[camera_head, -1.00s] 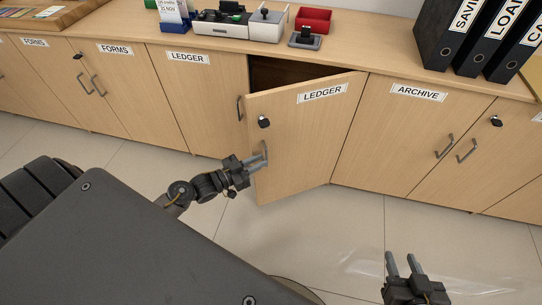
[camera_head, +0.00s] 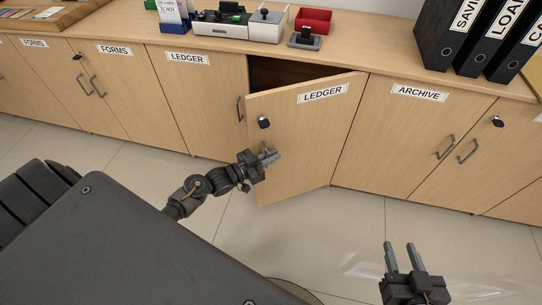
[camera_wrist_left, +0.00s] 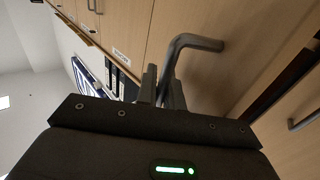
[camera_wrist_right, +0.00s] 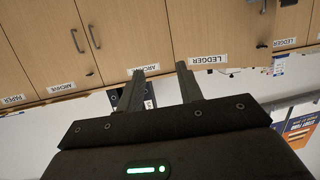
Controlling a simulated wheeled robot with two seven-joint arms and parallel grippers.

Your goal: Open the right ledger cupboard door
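The right ledger cupboard door (camera_head: 308,135) stands partly open, swung out on its right side hinge, with a dark gap above it. A black lock knob (camera_head: 264,122) is near its free edge. My left gripper (camera_head: 268,157) is at the door's bar handle and mostly hides it in the head view. In the left wrist view the grey handle (camera_wrist_left: 197,42) runs down between the two close-set fingers (camera_wrist_left: 163,90), which look shut on it. My right gripper (camera_head: 403,258) is open and empty above the floor, away from the doors; it also shows in the right wrist view (camera_wrist_right: 158,85).
The left ledger door (camera_head: 205,110) and archive door (camera_head: 402,135) are closed beside it. The countertop holds a red tray (camera_head: 313,19), a stamp (camera_head: 305,38) and black binders (camera_head: 450,35). The tiled floor (camera_head: 310,235) before the door is clear.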

